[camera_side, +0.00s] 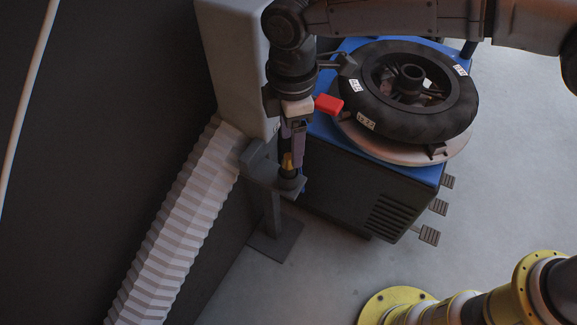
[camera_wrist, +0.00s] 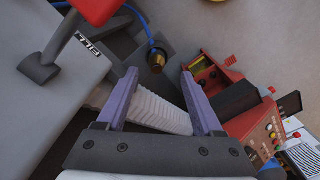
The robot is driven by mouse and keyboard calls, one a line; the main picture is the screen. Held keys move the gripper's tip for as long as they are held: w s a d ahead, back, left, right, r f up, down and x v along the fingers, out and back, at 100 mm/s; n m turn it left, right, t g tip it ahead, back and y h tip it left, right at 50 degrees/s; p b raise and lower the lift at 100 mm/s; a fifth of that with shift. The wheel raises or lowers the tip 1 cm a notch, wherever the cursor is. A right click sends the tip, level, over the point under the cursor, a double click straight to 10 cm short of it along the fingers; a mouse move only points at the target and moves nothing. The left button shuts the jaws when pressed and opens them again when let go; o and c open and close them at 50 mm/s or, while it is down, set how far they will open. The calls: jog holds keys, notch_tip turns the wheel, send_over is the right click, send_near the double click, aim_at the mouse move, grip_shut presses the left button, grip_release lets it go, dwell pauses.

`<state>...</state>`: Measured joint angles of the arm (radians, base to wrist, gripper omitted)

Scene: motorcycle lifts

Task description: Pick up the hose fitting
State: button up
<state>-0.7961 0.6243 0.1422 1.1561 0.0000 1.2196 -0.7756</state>
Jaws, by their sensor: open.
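The hose fitting (camera_wrist: 157,62) is a small brass and dark piece, with a blue hose beside it in the wrist view. In the side view the fitting (camera_side: 287,162) stands on the small plate of a grey stand (camera_side: 272,212). My gripper (camera_wrist: 159,75) is open with its two purple fingers apart. In the wrist view the fitting appears between and just past the fingertips. In the side view my gripper (camera_side: 294,145) points down at the fitting, partly covering it. I cannot tell whether the fingers touch it.
A tire changer (camera_side: 360,180) with a black tire (camera_side: 430,115) stands to the right of the stand, with a red part (camera_side: 328,104) close to my wrist. A pale ribbed column (camera_side: 185,215) is at the left. A red machine (camera_wrist: 250,125) shows at right in the wrist view.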

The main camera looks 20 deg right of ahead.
aim_at(288, 156)
jog(key=shift+w+a+f, duration=0.1)
jog(key=shift+w+f, duration=0.05)
jog(key=shift+f, duration=1.45)
jog(key=shift+w+a+f, duration=0.1)
jog(key=shift+f, duration=1.5)
grip_shut()
